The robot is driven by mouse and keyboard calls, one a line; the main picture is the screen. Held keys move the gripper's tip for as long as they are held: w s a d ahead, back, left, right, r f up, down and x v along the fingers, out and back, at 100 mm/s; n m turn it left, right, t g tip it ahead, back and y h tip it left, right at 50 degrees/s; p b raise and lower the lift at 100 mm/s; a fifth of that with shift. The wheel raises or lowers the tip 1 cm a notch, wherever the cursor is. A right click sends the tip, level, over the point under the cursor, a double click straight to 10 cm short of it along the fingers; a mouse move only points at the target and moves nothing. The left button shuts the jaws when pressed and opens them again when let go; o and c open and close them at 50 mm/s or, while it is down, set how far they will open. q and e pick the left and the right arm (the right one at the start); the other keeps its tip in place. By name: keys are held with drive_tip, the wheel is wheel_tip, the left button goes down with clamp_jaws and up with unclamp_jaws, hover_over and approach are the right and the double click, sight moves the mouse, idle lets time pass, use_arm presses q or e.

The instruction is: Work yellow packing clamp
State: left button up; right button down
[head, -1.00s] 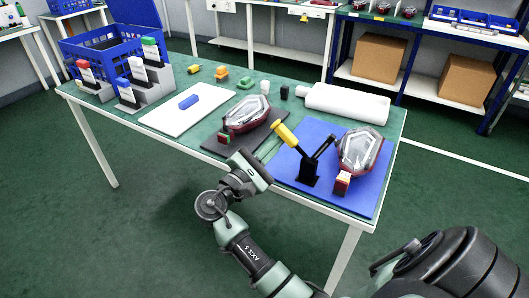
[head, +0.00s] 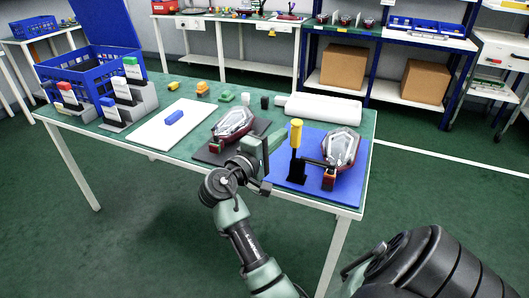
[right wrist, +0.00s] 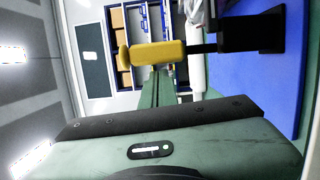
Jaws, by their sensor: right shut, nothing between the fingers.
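The packing clamp's yellow handle (head: 296,133) stands nearly upright on its black base (head: 297,172), on the blue mat (head: 345,195) at the table's right end. Its dark arm (head: 315,162) lies low toward the red and clear tail lamp (head: 341,147); whether it presses on anything is unclear. My right gripper (head: 270,150) is shut and empty, just left of the handle in the head view, with a small gap. In the right wrist view the yellow handle (right wrist: 155,52) lies sideways beyond the gripper body, and the fingertips are not clear. My left gripper is not in view.
A second tail lamp (head: 233,123) lies on a dark mat behind my right gripper. A white roll (head: 320,107) lies behind the clamp. A white board (head: 165,130) with a blue block, grey stepped holders and a blue crate (head: 95,72) stand to the left.

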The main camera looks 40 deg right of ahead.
drive_tip(key=shift+s+d+r+m, duration=0.15)
drive_tip(key=shift+s+m, duration=0.1)
drive_tip(key=shift+m, duration=0.15)
idle(0.3)
